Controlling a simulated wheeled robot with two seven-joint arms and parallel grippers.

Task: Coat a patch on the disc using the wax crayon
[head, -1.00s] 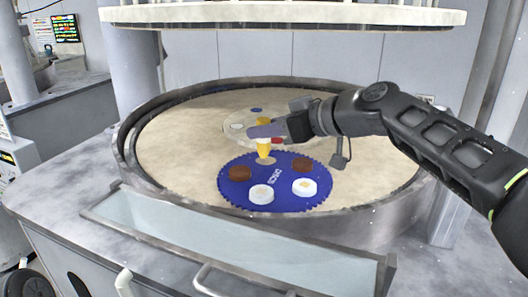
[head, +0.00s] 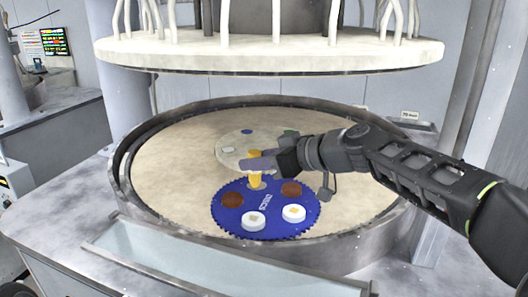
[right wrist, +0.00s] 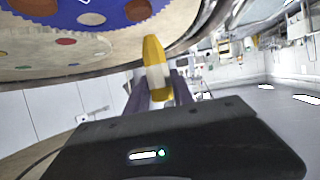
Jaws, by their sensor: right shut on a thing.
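The blue toothed disc (head: 266,219) lies flat on the beige platen in the head view. It bears two brown and two white round pieces. A pale spot shows near its far edge. My right gripper (head: 259,165) is shut on the yellow wax crayon (head: 256,180), which stands nearly upright with its lower end at that spot. I cannot tell whether the tip touches. In the right wrist view the crayon (right wrist: 154,62) sticks up between the fingers (right wrist: 157,92), with part of the blue disc (right wrist: 95,6) at the top. My left gripper is not in view.
A paler disc (head: 228,147) with small coloured spots lies behind the blue one, partly hidden by my gripper. A metal rim (head: 122,165) surrounds the platen (head: 165,160). A large white round plate (head: 270,55) hangs above. A clear-topped trough (head: 150,250) runs along the front.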

